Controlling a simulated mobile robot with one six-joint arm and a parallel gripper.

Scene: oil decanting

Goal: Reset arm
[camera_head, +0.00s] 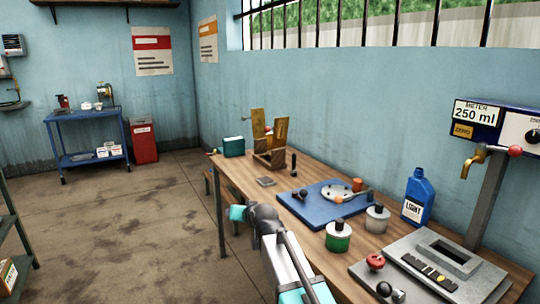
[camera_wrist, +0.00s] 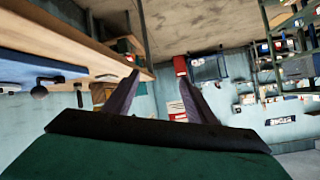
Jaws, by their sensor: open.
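My gripper (camera_wrist: 160,80) shows in the wrist view with its two dark fingers apart and nothing between them. The wrist view is turned over, with the floor at the top and the bench edge at upper left. In the head view my grey and teal arm reaches up from the bottom, in front of the wooden bench (camera_head: 318,238) and along its left edge. I cannot make out the fingers there. Nothing is held.
The bench carries a blue plate (camera_head: 300,207), a green-labelled can (camera_head: 338,238), a grey-labelled can (camera_head: 377,220), a blue bottle (camera_head: 418,198) and a wooden stand (camera_head: 270,157). A meter (camera_head: 497,120) with a tap stands at right. The floor (camera_head: 120,225) left of the bench is clear.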

